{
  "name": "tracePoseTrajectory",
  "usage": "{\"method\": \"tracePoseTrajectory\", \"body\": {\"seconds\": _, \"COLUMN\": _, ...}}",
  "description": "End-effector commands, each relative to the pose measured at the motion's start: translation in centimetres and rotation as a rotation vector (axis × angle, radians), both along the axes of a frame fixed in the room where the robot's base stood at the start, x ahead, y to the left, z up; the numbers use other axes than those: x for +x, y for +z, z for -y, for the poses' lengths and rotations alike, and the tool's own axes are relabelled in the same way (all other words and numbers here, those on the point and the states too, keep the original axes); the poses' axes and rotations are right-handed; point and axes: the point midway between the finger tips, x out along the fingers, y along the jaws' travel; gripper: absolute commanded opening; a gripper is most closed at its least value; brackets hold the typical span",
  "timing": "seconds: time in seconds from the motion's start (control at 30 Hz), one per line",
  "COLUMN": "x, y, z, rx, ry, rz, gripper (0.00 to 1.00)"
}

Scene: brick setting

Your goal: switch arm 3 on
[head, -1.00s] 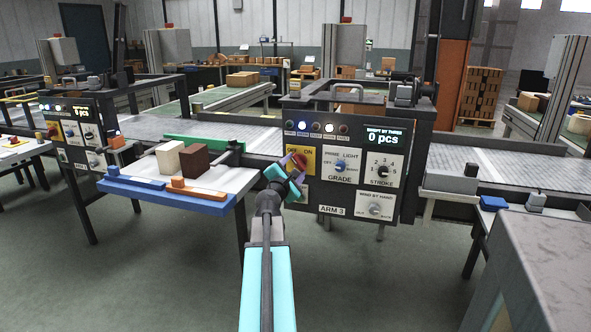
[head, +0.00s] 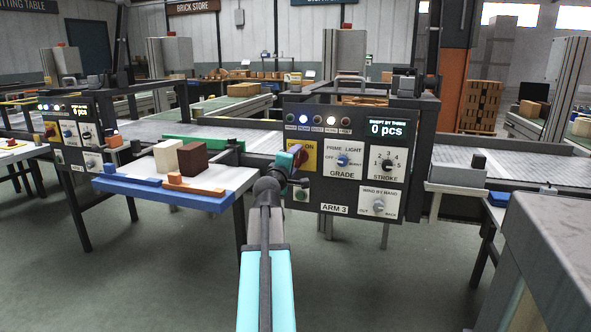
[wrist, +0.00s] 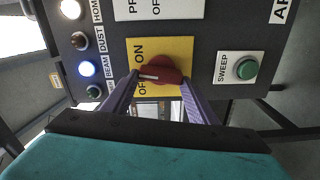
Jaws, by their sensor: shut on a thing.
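The arm 3 panel (head: 330,192) stands right of centre in the head view. Its red rotary switch (wrist: 160,70) sits on a yellow OFF/ON plate (wrist: 180,50). My gripper (wrist: 158,77) is shut on the red switch, with one purple finger on each side of it in the wrist view. The switch's white pointer mark lies about midway between the OFF and ON words. In the head view my gripper (head: 298,168) reaches the yellow plate and partly hides the switch and plate.
The panel also bears a grade knob (head: 343,160), a stroke knob (head: 388,165), a wind knob (head: 378,206) and a green sweep button (wrist: 246,68). A blue lamp (wrist: 87,69) and a white lamp are lit. A table (head: 232,182) with bricks stands left of my arm.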

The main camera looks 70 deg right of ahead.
Motion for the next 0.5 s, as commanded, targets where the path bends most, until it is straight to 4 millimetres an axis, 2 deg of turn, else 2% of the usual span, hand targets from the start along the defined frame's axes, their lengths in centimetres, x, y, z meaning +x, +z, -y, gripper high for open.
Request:
{"method": "tracePoseTrajectory", "body": {"seconds": 0.03, "x": -0.11, "y": -0.77, "z": -0.06, "rx": 0.007, "ry": -0.004, "rz": 0.045, "gripper": 0.31}}
{"method": "tracePoseTrajectory", "body": {"seconds": 0.5, "x": -0.25, "y": -0.4, "z": -0.06, "rx": 0.032, "ry": -0.006, "rz": 0.46, "gripper": 0.31}}
